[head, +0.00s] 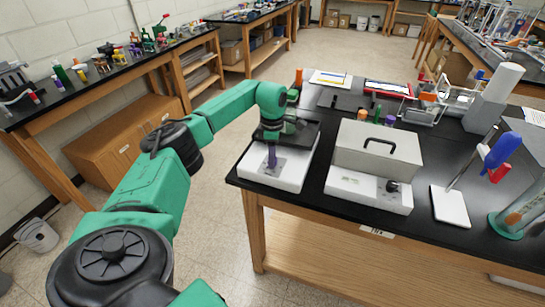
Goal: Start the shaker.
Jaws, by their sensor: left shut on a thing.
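The shaker (290,177) is a low white box with a dark platform (303,132) on top, at the left end of the black bench. A small grey control panel (291,166) is on its front part. I cannot tell whether the platform is moving. My right gripper is not in view.
A lidded white box (378,150) with a black handle stands just right of the shaker. A white plate stand (450,205) with a blue-and-red item is farther right. Tubes and racks stand behind.

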